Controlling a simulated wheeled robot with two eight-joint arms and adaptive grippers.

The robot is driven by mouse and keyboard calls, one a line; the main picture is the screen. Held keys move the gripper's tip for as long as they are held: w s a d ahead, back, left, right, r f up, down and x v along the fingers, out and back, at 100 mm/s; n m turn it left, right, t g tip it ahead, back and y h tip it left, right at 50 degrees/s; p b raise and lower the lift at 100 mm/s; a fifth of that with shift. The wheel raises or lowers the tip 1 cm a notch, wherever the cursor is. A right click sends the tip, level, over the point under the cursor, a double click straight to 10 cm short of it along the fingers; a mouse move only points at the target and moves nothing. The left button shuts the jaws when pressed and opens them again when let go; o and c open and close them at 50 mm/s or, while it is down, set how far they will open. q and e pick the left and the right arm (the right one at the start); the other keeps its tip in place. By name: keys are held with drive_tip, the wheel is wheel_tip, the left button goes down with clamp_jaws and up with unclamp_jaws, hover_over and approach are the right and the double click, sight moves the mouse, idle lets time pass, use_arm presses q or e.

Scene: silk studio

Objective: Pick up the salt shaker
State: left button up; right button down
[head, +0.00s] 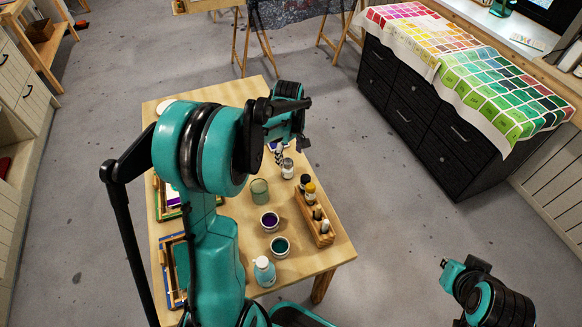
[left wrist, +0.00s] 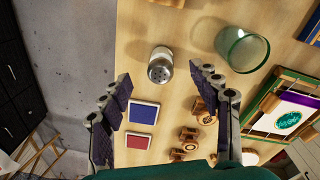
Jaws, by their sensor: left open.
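The salt shaker (head: 287,169) is a small clear shaker with a metal cap, standing on the wooden table. In the left wrist view the salt shaker (left wrist: 160,66) shows its holed cap, just beyond the gap between my fingertips. My left gripper (head: 290,149) is open and empty, above and beside the shaker, not visibly touching it. In the left wrist view its dark padded fingers (left wrist: 163,82) are spread wide. My right gripper (head: 455,274) is at the lower right, off the table; its fingers are too unclear to judge.
A green glass (head: 259,191) stands near the shaker. A wooden rack (head: 316,222) with several bottles, purple (head: 270,221) and teal (head: 280,246) paint cups and a pump bottle (head: 264,271) are nearer. Red (left wrist: 138,141) and blue (left wrist: 143,113) pads and wooden stamps (left wrist: 189,134) lie close to my fingers.

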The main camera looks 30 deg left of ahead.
sight(287, 160)
use_arm(q)
drive_tip(key=shift+n+g, duration=0.3)
drive_tip(key=shift+n, duration=0.6)
drive_tip(key=f, duration=0.1)
drive_tip(key=a+f, duration=0.1)
drive_tip(key=f, duration=0.1)
drive_tip(key=w+f+b, duration=0.1)
drive_tip(key=f, duration=0.1)
drive_tip(key=shift+w+a+f, duration=0.1)
drive_tip(key=shift+a+f, duration=0.1)
drive_tip(key=shift+a, duration=0.2)
wheel_tip(287, 160, down, 6)
drive_tip(key=shift+d+r+b, duration=0.1)
drive_tip(key=shift+r+b, duration=0.05)
drive_tip(key=shift+b, duration=1.05)
drive_tip(key=shift+r, duration=0.1)
drive_tip(key=c, duration=1.3)
